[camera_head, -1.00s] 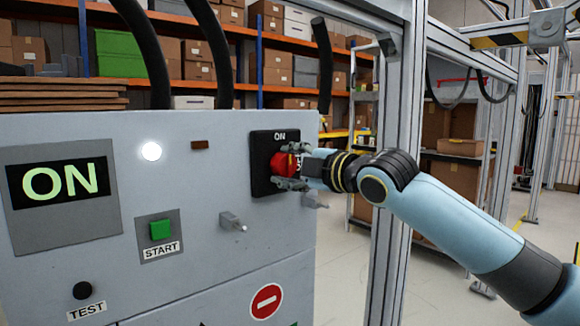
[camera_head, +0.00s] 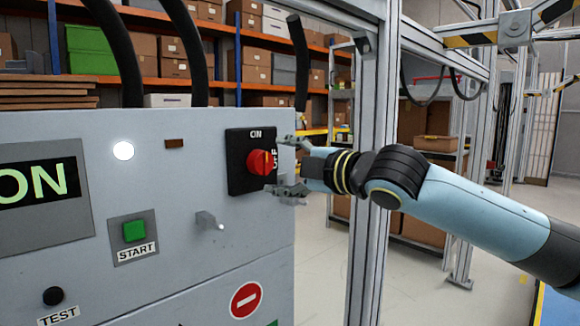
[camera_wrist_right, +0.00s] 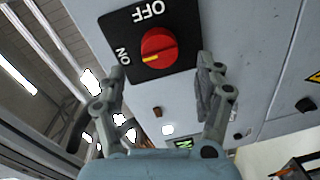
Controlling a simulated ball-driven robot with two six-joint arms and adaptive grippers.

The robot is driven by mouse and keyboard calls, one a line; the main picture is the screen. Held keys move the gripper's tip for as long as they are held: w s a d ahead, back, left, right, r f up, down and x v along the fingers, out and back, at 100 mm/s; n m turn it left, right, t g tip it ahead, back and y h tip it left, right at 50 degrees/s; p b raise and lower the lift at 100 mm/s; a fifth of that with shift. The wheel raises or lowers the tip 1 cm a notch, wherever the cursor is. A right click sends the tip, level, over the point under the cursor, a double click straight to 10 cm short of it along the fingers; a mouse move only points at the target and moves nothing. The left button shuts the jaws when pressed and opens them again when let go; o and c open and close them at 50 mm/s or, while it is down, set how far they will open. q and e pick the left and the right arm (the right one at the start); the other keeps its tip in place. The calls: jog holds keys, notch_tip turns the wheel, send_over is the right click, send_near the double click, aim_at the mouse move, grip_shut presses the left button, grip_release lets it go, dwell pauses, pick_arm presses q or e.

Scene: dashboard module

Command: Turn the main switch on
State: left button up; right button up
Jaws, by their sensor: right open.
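The main switch is a red knob (camera_head: 261,162) on a black plate (camera_head: 238,171) marked ON at the top and OFF at the right side. In the right wrist view the red knob (camera_wrist_right: 159,47) has a yellow mark towards the ON label. The display (camera_head: 36,187) reads ON, and a white lamp (camera_head: 123,151) is lit. My right gripper (camera_head: 281,166) is open just right of the knob, its fingers apart and clear of it. In the wrist view its fingers (camera_wrist_right: 160,72) stand either side, below the knob. My left gripper is out of view.
A green START button (camera_head: 134,231), a black TEST knob (camera_head: 54,296) and a small protruding latch (camera_head: 209,220) are on the cabinet front. A metal frame post (camera_head: 375,170) stands behind my right arm. Shelves with boxes stand at the back.

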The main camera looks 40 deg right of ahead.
jog(key=shift+s+r, duration=0.1)
jog(key=shift+s, duration=1.1)
